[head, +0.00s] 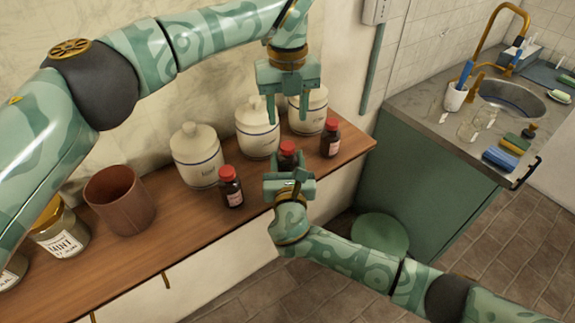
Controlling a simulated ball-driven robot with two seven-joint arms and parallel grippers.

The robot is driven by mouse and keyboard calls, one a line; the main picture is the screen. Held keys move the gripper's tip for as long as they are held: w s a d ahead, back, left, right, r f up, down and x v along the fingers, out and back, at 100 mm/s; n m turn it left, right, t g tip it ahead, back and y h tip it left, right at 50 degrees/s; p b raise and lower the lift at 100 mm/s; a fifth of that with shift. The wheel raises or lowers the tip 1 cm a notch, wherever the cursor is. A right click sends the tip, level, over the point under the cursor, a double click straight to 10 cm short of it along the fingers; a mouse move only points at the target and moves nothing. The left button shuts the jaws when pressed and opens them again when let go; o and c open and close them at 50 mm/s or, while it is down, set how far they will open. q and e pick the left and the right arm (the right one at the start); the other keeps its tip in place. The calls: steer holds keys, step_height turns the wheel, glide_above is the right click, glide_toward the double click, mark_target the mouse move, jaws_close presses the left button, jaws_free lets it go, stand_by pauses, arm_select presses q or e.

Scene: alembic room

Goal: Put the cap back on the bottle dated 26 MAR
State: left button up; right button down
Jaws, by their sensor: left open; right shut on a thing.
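Three small dark bottles with red caps and pale labels stand along the front of the wooden shelf (155,243): a left bottle (231,190), a middle bottle (288,161) and a right bottle (331,140). The dates are too small to read. A red cap (287,147) shows at the top of the middle bottle; I cannot tell if it is seated. My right gripper (289,180) is shut on the middle bottle from the front and hides its lower part. My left gripper (288,119) is open, pointing down above the middle bottle, apart from it.
Three white lidded canisters (196,158) stand behind the bottles. A brown cup (120,200) and a glass jar (60,232) are at the left. A green stool (380,236) is below. The sink counter (425,105) at right holds sponges and glasses.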

mark_target(287, 145)
stand_by(0.3)
arm_select(q)
steer(key=shift+f, duration=4)
steer(key=shift+c, duration=0.4)
jaws_close()
steer(key=shift+o, duration=1)
jaws_free()
steer(key=shift+r, duration=0.1)
step_height(287, 145, up, 12)
